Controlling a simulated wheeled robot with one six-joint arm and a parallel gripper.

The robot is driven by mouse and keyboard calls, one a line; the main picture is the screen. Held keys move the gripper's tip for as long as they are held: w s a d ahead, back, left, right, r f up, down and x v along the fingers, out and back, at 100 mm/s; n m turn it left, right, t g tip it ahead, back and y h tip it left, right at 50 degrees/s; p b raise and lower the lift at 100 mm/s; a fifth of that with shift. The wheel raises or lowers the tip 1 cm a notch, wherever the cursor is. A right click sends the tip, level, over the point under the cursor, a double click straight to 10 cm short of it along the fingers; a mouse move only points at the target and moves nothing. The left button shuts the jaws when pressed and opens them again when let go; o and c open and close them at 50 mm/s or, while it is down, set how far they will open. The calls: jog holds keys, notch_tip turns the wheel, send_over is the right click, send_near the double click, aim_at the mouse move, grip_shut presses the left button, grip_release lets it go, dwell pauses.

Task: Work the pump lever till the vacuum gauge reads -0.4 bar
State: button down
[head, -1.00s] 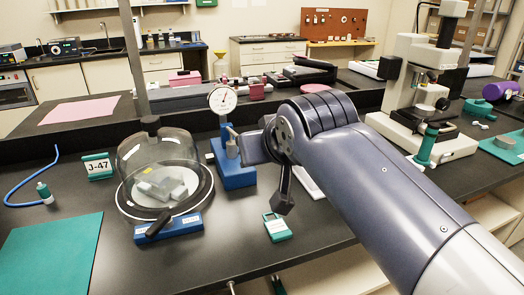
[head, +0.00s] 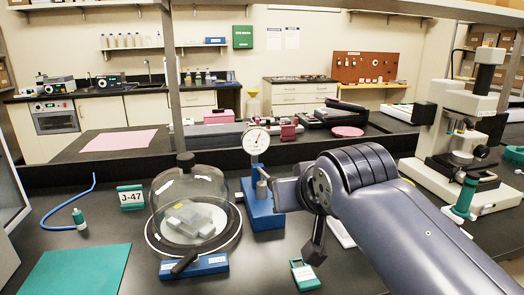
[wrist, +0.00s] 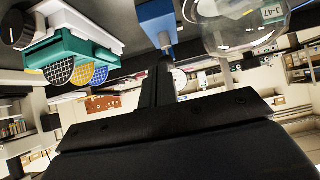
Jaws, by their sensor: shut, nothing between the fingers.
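The vacuum gauge (head: 256,139) is a round white dial on top of a blue pump stand (head: 264,212). Its needle is too small to read. My gripper (head: 273,187) is close to the right side of the stand; contact cannot be judged. In the wrist view its fingers (wrist: 164,52) are shut and empty, near the blue base (wrist: 157,18). A glass bell jar (head: 190,195) with grey blocks inside stands left of the pump.
A black handle (head: 184,262) sits on a blue plate before the jar. A white microscope-like instrument (head: 465,150) stands right.

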dwell(0.7)
jog(key=s+f+b+x, duration=0.1)
jog(key=b+x, duration=0.3)
jog(key=x, duration=0.9)
jog(key=shift+d+f, duration=0.2)
jog(key=shift+f, duration=0.6)
jog(key=shift+s, duration=0.1)
